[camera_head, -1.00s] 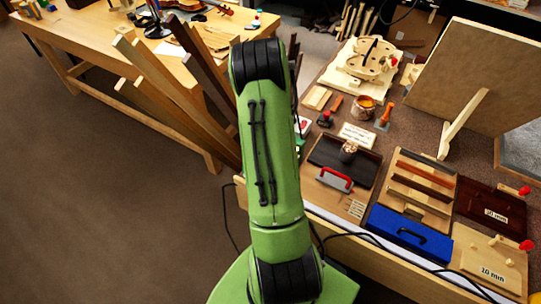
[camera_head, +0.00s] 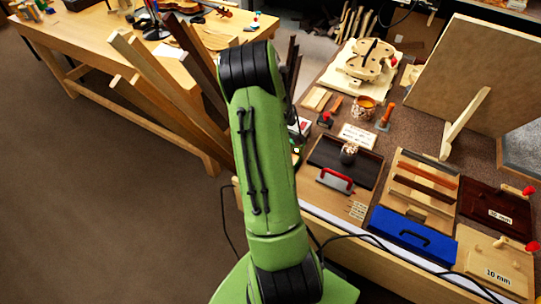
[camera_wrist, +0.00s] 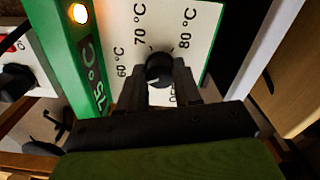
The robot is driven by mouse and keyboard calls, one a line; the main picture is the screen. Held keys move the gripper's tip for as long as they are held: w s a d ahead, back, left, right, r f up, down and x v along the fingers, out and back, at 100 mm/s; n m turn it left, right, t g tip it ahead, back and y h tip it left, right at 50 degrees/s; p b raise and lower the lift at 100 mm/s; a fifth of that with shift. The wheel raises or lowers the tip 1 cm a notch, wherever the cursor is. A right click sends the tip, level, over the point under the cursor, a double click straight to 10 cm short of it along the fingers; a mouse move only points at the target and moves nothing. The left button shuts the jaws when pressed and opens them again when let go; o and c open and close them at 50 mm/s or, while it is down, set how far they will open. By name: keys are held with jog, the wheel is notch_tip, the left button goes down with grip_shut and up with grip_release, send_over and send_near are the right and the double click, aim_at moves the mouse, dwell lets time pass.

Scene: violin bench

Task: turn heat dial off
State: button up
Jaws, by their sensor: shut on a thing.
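The heat dial (camera_wrist: 160,68) is a round black knob on a white scale plate (camera_wrist: 118,22) in the wrist view. The plate is marked 60 °C, 70 °C and 80 °C, with a partly covered off mark below the knob. I cannot make out where the dial's pointer stands. My gripper (camera_wrist: 159,84) is shut on the dial, with one dark finger on each side. A green housing (camera_wrist: 62,50) beside the plate bears a 75 °C label and a lit amber lamp (camera_wrist: 79,13). My arm hides the dial in the head view.
Long wooden boards (camera_head: 165,95) lean just left of my arm. The bench to the right holds a blue case (camera_head: 411,238), a red-handled tool (camera_head: 336,181) and a violin body in a mould (camera_head: 367,62). A black knob (camera_wrist: 15,82) shows at the wrist view's left.

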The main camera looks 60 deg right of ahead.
jog(key=n+b, duration=0.1)
jog(key=n, duration=0.5)
jog(key=shift+w+d+n, duration=0.1)
jog(key=shift+n, duration=0.2)
dwell(0.4)
jog(key=o, duration=1)
jog(key=shift+o, duration=0.2)
notch_tip(320, 180, up, 16)
jog(key=p, duration=0.3)
jog(key=shift+p, duration=0.35)
jog(key=shift+f, duration=0.15)
